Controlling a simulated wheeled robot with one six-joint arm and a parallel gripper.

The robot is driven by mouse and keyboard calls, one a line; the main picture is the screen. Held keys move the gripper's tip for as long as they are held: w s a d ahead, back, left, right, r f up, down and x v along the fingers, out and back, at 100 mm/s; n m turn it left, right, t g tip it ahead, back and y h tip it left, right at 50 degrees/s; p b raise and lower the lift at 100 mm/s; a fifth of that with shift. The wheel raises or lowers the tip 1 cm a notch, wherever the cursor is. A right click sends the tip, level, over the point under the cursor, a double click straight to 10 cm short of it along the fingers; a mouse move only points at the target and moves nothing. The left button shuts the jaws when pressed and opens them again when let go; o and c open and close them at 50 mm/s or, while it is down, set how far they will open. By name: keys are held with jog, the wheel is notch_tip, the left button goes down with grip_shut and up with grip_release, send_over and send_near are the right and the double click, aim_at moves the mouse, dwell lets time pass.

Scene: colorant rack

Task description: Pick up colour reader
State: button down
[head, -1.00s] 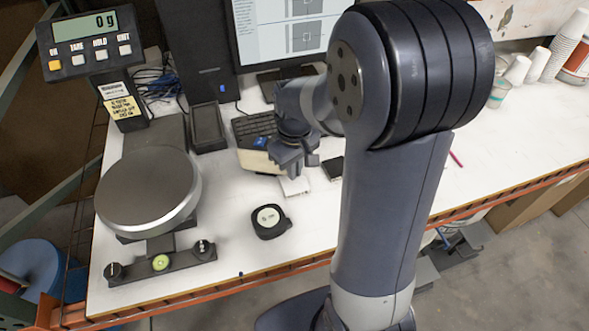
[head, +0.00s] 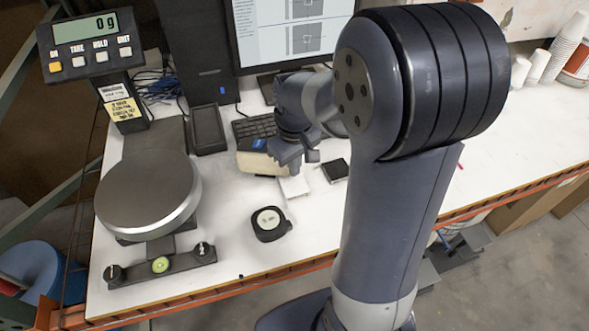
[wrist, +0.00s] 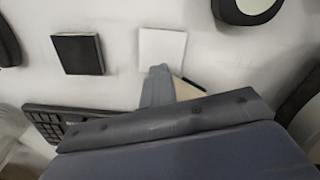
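A cream device with a blue patch (head: 258,161), probably the colour reader, lies on the white bench in front of the keyboard. I cannot confirm its identity. My gripper (head: 298,160) hangs beside its right end in the head view and covers part of it. In the wrist view, a grey-blue finger (wrist: 157,88) partly hides a cream surface (wrist: 186,91), apparently the same device. I cannot tell whether they touch, or how far apart the fingers are.
A white square pad (head: 294,188) and a black square (head: 335,169) lie close by. A round-faced black tape measure (head: 270,223) sits nearer the front. The scale (head: 150,190) stands left, with the keyboard (head: 254,126) and monitor behind.

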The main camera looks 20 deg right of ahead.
notch_tip(320, 180, up, 8)
jog(key=shift+r, duration=0.15)
dwell(0.3)
jog(key=shift+c, duration=2.2)
grip_release()
jog(key=shift+r, duration=0.1)
